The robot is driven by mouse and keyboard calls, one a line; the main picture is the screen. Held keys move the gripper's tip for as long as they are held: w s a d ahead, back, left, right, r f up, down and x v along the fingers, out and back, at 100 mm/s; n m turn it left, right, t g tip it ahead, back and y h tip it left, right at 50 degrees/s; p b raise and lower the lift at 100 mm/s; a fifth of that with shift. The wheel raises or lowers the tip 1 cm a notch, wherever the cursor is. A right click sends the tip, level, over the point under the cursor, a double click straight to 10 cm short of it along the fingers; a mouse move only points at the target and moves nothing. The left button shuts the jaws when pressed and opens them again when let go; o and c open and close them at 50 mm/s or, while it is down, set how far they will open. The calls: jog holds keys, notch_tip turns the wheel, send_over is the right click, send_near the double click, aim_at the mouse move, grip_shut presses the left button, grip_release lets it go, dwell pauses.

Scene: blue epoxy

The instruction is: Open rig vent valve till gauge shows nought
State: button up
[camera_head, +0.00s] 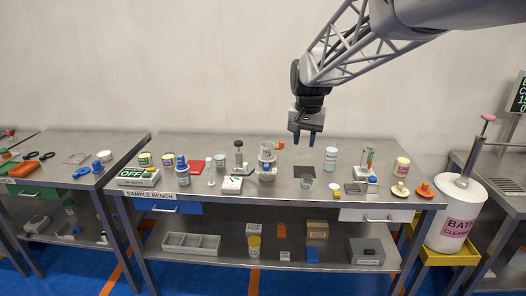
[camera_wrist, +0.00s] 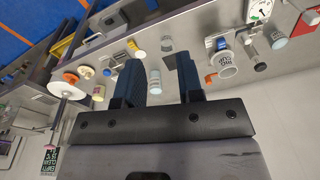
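The glass rig (camera_head: 267,160) stands upright on the sample bench, with a blue part low on its front. A small orange piece (camera_head: 281,143) shows at its upper right; in the wrist view it sits beside the rig's cup (camera_wrist: 225,62). I cannot tell which part is the vent valve. A white gauge-like dial (camera_wrist: 260,10) shows at the top of the wrist view; it seems to be the white box (camera_head: 232,184) left of the rig. Its reading is too small to read. My gripper (camera_head: 306,138) is open and empty, above the bench, right of the rig, pointing down.
Below my gripper are a clear cup (camera_head: 307,182) and a dark mat (camera_head: 304,171). A blue-white jar (camera_head: 331,158) and a small stand (camera_head: 368,162) are to the right. A dark-topped pump-like device (camera_head: 238,156) stands left of the rig. The front middle of the bench (camera_head: 275,197) is fairly clear.

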jog(key=w+a+f+m, duration=0.1)
jog(key=w+a+f, duration=0.2)
jog(key=w+a, duration=0.35)
jog(key=w+a+f, duration=0.3)
jog(key=w, duration=0.6)
jog(key=m+g, duration=0.1)
send_over(246, 163)
jog(key=f, duration=1.1)
jog(key=shift+s+d+f, duration=0.1)
jog(key=shift+d+f, duration=0.15)
jog(key=shift+f, duration=0.05)
jog(key=shift+w+a+f, duration=0.3)
jog(key=shift+a+f, duration=0.05)
jog(key=shift+f, duration=0.05)
jog(key=shift+f, duration=0.15)
jog(key=shift+f, duration=3.75)
jog(key=shift+c, duration=0.3)
grip_shut()
